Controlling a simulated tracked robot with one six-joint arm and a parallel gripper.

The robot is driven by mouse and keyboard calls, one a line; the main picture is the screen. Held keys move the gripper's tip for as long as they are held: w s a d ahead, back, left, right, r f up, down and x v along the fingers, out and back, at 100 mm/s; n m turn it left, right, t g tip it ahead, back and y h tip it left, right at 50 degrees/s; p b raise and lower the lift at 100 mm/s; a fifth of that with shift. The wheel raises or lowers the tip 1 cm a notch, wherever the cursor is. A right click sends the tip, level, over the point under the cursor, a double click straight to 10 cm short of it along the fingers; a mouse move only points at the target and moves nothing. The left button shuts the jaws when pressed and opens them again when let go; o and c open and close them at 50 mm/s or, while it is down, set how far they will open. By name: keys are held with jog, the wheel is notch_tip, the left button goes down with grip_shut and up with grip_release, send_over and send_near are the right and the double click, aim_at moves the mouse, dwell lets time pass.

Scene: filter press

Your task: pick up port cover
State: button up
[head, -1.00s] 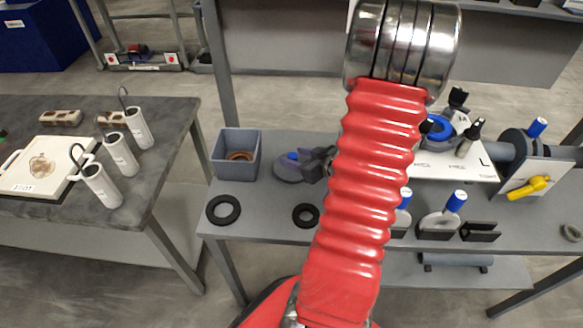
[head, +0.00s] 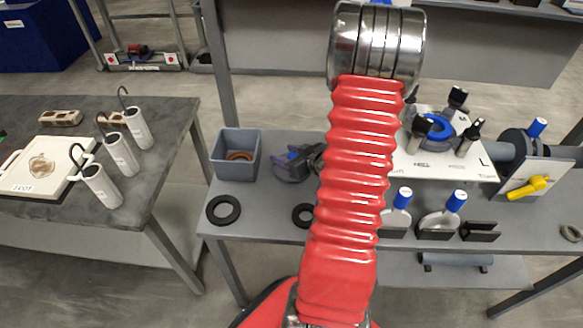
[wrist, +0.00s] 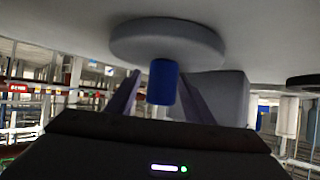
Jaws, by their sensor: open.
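The port cover, a grey disc with a blue knob, lies on the grey bench next to the grey bin; it shows in the head view (head: 289,175), partly hidden by my gripper. The wrist view, which looks upside down, shows its disc (wrist: 168,42) and its blue knob (wrist: 162,82) clearly. My gripper (wrist: 160,92) is open, with one finger on each side of the knob. In the head view, my gripper (head: 296,160) is over the cover, and my red arm hides the bench to its right. I cannot tell whether the fingers touch the knob.
The grey bin (head: 236,157) holds a brown ring. Black rings (head: 223,209) (head: 303,215) lie at the bench's front. To the right stand a white plate (head: 441,155) with a blue ring, and blue-handled pieces (head: 442,217). A side table (head: 95,225) is at left.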

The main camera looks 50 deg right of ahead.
jog(key=shift+c, duration=0.2)
grip_shut()
dwell(0.5)
